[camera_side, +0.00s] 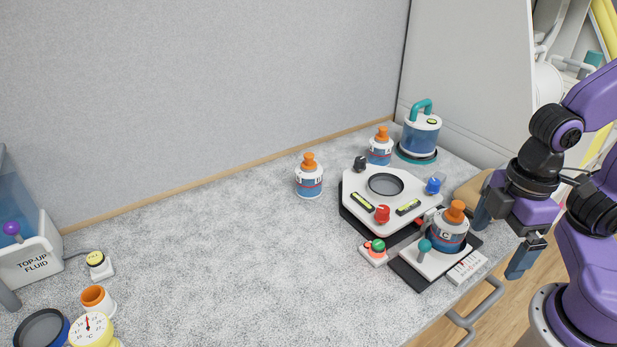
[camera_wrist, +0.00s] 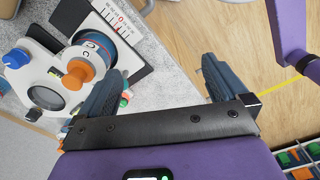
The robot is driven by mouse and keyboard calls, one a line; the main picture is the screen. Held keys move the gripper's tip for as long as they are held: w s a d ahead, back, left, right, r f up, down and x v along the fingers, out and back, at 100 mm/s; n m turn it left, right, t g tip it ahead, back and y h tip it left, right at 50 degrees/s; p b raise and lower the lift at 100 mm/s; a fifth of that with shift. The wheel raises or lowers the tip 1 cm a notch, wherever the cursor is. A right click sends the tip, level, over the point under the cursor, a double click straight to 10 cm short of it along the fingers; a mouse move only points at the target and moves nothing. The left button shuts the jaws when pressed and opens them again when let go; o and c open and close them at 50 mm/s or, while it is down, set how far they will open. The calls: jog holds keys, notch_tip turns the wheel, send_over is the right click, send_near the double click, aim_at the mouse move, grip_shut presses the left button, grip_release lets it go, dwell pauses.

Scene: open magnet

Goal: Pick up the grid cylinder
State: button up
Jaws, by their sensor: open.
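A blue, clear-walled cylinder (camera_side: 421,137) with a teal handle on top stands upright on a dark teal base at the back right of the counter. It is the only large handled cylinder in view; I cannot make out a grid in it. My gripper (camera_side: 505,240) is open and empty at the right, beyond the counter's right edge, nearer the camera than the cylinder and apart from it. In the wrist view my gripper (camera_wrist: 160,78) has its fingers spread over the counter edge and floor. The handled cylinder is not seen there.
A bottle marked C (camera_side: 448,232) stands in a holder near my gripper. A white platform (camera_side: 388,215) with knobs and levels lies between. Two more orange-capped bottles (camera_side: 309,177) (camera_side: 380,148) stand behind it. A rail (camera_side: 484,305) edges the counter. The counter's middle is clear.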

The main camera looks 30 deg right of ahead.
jog(key=n+t+h, duration=0.8)
jog(key=n+t, duration=0.3)
jog(key=n, duration=0.5)
send_near(309, 172)
jog(key=x, duration=0.7)
jog(key=shift+w+d+f, duration=0.1)
jog(key=shift+w+f, duration=0.05)
jog(key=shift+w, duration=0.05)
jog(key=shift+h, duration=0.3)
jog(key=shift+f+x, duration=0.2)
jog(key=shift+x, duration=1.15)
jog(key=shift+f+x, duration=0.2)
jog(key=shift+x, duration=1.1)
jog(key=shift+s, duration=0.1)
jog(key=c, duration=1.3)
